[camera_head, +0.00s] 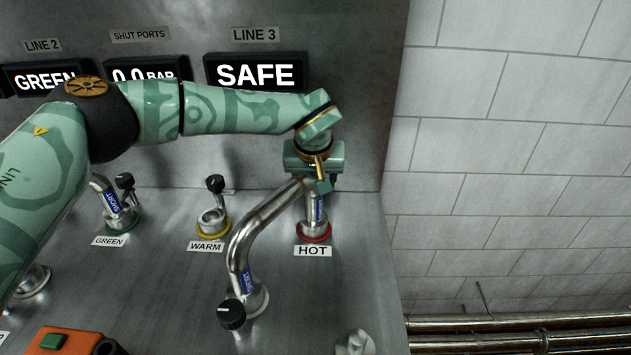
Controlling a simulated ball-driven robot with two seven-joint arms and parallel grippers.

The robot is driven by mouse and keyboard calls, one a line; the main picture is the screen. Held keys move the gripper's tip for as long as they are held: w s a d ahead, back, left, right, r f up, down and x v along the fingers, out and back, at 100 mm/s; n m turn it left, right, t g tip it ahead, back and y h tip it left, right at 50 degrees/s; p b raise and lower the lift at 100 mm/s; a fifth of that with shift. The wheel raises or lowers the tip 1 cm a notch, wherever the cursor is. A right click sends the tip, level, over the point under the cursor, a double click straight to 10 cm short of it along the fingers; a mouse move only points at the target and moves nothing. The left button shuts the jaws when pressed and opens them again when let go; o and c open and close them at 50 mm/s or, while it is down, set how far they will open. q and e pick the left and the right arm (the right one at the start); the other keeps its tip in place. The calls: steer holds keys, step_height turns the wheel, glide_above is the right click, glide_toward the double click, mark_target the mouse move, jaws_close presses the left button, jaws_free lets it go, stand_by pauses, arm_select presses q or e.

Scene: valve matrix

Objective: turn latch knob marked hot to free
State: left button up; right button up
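The hot port (314,232) is a steel fitting with a red ring at its foot, above the label HOT (313,251). A bent steel pipe (262,220) with blue SHORT bands runs from it to a front port. The latch knob at the hot port is not clearly visible; my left gripper covers the upper part of this fitting. My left gripper (319,180) points down at the top of the hot fitting, touching or very close. Its fingers are too hidden to tell whether they are open or shut. My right gripper is not in view.
A black-topped latch knob (215,184) stands at the warm port, another (125,182) at the green port, and a black knob (231,315) at the front port. The line 3 display (256,74) reads SAFE. An orange box (65,341) lies front left. Pipes (520,330) run along the right.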

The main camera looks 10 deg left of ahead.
arm_select(q)
steer(key=shift+f, duration=0.1)
steer(key=c, duration=1)
steer(key=shift+d+r+n+y+p, duration=0.15)
steer(key=shift+r+n+y+p, duration=0.2)
steer(key=shift+n+p, duration=0.65)
steer(key=shift+w+n+y, duration=0.1)
steer(key=shift+n+y, duration=0.15)
steer(key=shift+n, duration=0.45)
steer(key=shift+f+n+g+p, duration=0.3)
steer(key=shift+n, duration=0.3)
steer(key=o, duration=1)
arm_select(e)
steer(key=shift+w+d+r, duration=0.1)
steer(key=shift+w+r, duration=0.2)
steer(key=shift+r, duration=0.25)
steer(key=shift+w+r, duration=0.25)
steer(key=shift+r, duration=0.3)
arm_select(q)
steer(key=p+v, duration=0.4)
steer(key=v, duration=1.2)
steer(key=shift+d, duration=0.25)
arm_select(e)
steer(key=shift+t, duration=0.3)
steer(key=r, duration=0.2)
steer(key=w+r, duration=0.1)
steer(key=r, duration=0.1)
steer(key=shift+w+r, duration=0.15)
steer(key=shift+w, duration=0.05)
